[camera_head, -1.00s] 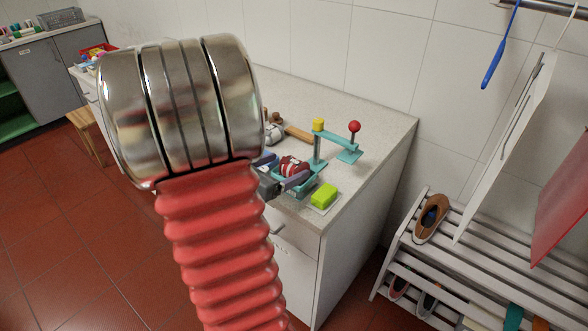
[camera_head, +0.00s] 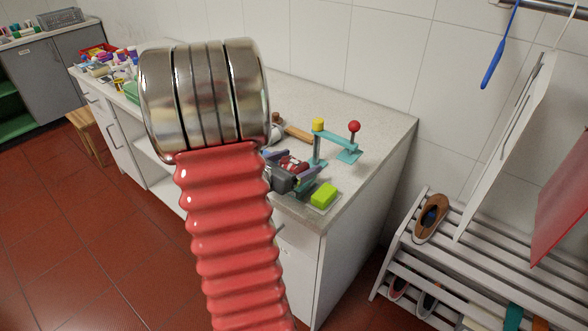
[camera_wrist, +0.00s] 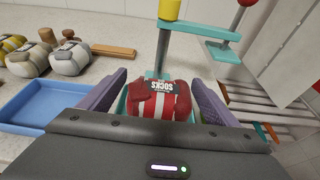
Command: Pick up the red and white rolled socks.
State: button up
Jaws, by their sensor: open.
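The red and white rolled socks (camera_wrist: 160,102) have a dark label reading "SOCKS". In the wrist view they lie in a teal tray (camera_wrist: 122,103), between the two purple-grey fingers of my gripper (camera_wrist: 156,98). The fingers are open, one on each side of the socks, with the right one very near them; I cannot tell whether it touches. In the head view the socks (camera_head: 291,163) show partly behind my gripper (camera_head: 292,165), at the counter's front edge. The lower part of the socks is hidden by my gripper body.
A teal stand (camera_head: 317,148) with yellow and red knobs rises just behind the socks. A green block (camera_head: 324,195) lies to their right. A blue tray (camera_wrist: 35,105) and other rolled socks (camera_wrist: 70,58) lie left. A shoe rack (camera_head: 480,255) stands right of the counter.

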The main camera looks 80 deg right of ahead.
jog(key=shift+x, duration=1.1)
jog(key=c, duration=1.2)
